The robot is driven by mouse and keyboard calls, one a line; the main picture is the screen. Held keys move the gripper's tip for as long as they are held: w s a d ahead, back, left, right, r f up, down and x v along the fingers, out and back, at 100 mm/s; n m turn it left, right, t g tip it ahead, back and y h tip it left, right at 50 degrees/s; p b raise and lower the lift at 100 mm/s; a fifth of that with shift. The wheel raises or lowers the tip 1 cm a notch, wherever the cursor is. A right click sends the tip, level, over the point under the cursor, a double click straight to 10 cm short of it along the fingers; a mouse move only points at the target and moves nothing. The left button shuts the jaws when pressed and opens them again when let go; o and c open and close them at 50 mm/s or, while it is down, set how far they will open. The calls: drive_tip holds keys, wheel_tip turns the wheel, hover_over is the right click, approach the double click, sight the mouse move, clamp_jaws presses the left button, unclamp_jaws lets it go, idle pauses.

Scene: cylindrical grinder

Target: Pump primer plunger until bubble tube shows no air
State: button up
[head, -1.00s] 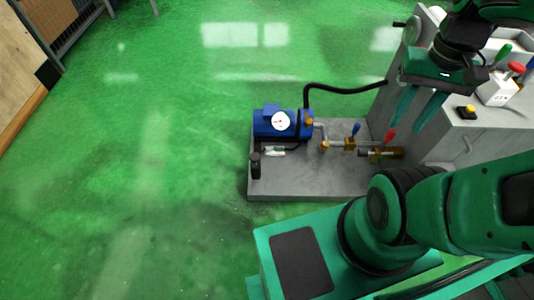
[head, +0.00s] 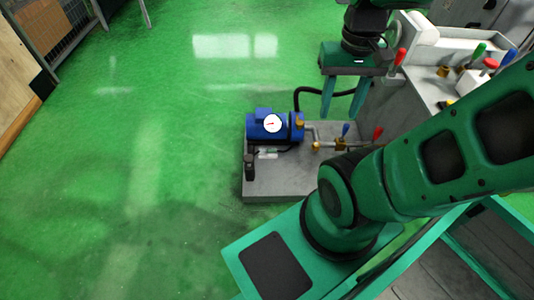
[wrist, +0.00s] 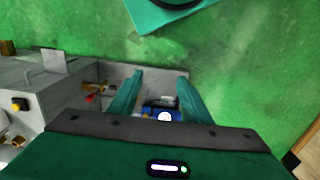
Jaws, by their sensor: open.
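The blue pump (head: 258,130) with a round white gauge (head: 272,123) stands on a grey base plate (head: 280,187) on the floor. A short black upright post (head: 250,167), which looks like the primer plunger, stands at the plate's left front. A small pale tube (head: 268,154) lies beside it, perhaps the bubble tube; whether it holds air is too small to tell. My gripper (head: 344,103) is open and empty, above and to the right of the pump, fingers pointing down.
Pipes with a blue-handled valve (head: 345,130) and a red-handled valve (head: 378,134) run along the plate's right side. A black hose (head: 320,91) arches from the pump toward the grey grinder (head: 385,92) at right. The green floor at left is clear.

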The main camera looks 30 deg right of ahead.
drive_tip(key=shift+o, duration=1)
clamp_jaws()
drive_tip(key=shift+s, duration=0.1)
idle(0.7)
